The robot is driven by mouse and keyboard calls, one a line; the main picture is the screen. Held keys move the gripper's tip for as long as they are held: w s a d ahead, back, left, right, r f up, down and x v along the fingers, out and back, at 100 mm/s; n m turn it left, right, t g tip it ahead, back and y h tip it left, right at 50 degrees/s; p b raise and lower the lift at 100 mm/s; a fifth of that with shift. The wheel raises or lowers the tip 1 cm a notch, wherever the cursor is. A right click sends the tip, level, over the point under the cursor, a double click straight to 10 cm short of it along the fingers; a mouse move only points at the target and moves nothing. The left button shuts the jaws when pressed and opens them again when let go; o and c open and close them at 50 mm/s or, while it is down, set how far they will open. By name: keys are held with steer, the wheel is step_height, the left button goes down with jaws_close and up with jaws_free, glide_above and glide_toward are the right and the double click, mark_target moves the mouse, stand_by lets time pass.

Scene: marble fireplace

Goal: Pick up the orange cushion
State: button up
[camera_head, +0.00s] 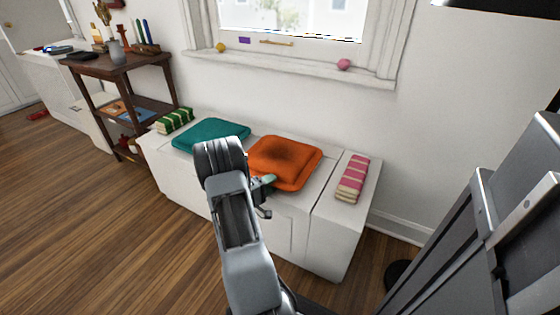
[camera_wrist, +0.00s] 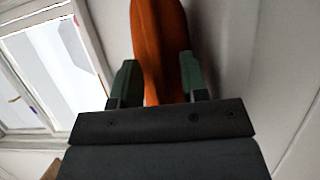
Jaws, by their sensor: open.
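The orange cushion (camera_head: 285,160) lies on the white bench (camera_head: 318,225), right of a teal cushion (camera_head: 212,135). In the head view my gripper (camera_head: 266,184) is at the front left edge of the orange cushion, partly hidden by my arm. In the wrist view the orange cushion (camera_wrist: 161,50) reaches down between the two green fingers of my gripper (camera_wrist: 158,85). The fingers are open, one on each side of the cushion's edge. I cannot tell whether either finger touches it.
Folded pink striped cloth (camera_head: 353,178) lies at the bench's right end, and green striped cloth (camera_head: 174,121) at its left end. A window sill (camera_head: 290,62) with small objects is above. A dark wooden shelf (camera_head: 118,65) stands left. Wooden floor in front is clear.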

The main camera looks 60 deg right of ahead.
jaws_close()
steer(key=shift+r, duration=0.1)
stand_by(0.5)
steer(key=shift+r+p, duration=0.5)
steer(key=shift+r, duration=0.05)
step_height(320, 180, up, 3)
steer(key=shift+f+p, duration=0.2)
steer(key=shift+p, duration=0.75)
steer(key=w+a+r+p, duration=0.1)
steer(key=a+r+p, duration=1.2)
steer(key=a+r, duration=0.1)
steer(key=shift+w+r, duration=0.4)
steer(key=shift+r, duration=0.2)
